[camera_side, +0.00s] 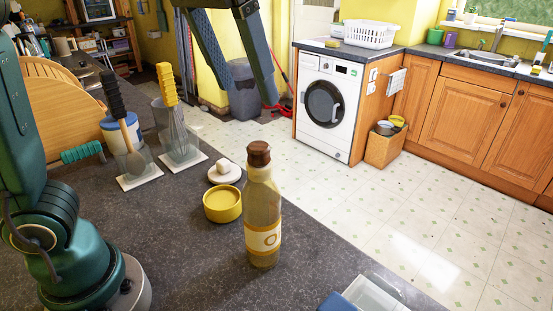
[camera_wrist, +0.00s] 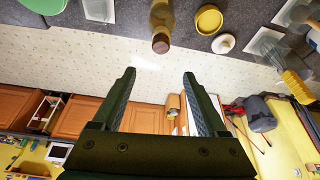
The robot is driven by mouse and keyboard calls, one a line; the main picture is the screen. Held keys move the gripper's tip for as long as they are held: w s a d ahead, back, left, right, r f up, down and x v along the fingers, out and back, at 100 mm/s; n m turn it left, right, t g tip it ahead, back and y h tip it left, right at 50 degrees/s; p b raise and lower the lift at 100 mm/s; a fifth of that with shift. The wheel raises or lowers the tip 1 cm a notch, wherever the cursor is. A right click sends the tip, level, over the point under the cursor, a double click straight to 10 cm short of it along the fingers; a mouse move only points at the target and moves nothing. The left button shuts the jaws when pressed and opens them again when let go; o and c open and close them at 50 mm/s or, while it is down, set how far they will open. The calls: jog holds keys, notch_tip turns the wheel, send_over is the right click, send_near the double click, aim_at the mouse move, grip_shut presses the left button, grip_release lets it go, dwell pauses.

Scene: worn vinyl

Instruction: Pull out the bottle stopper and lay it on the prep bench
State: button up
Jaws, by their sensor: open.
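The bottle (camera_side: 263,215) stands upright on the dark speckled prep bench (camera_side: 190,270). It is clear, with a yellowish tint and a cream and yellow label. The brown stopper (camera_side: 259,153) sits in the bottle's mouth. In the wrist view the stopper (camera_wrist: 161,43) shows at the top, with the bottle (camera_wrist: 162,15) beyond it. My gripper (camera_side: 258,98) is open and empty, above the stopper and apart from it. In the wrist view its two fingers (camera_wrist: 159,76) point up the picture, and the stopper lies beyond the tips, between their lines.
Glass holders with a whisk (camera_side: 178,125) and a spoon (camera_side: 131,155) stand farther left. A clear-and-blue container (camera_side: 365,296) is at the front edge. Bare bench lies left of the bottle.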

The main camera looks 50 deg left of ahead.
jog(key=w+a+r+n+t+y, duration=0.5)
jog(key=w+a+r+t, duration=0.3)
jog(key=w+a, duration=0.3)
notch_tip(320, 180, up, 9)
jog(key=a+m+t+h, duration=0.1)
jog(key=m+t, duration=0.2)
jog(key=t, duration=0.5)
jog(key=m+g+h, duration=1)
jog(key=m+h, duration=0.1)
jog(key=h, duration=0.2)
send_over(263, 146)
jog(key=s+a, duration=0.2)
notch_tip(263, 146, down, 18)
notch_tip(263, 146, down, 9)
jog(key=shift+d+r, duration=0.15)
jog(key=shift+r, duration=0.05)
jog(key=shift+w+f, duration=0.1)
jog(key=shift+f, duration=0.05)
jog(key=shift+x, duration=2.55)
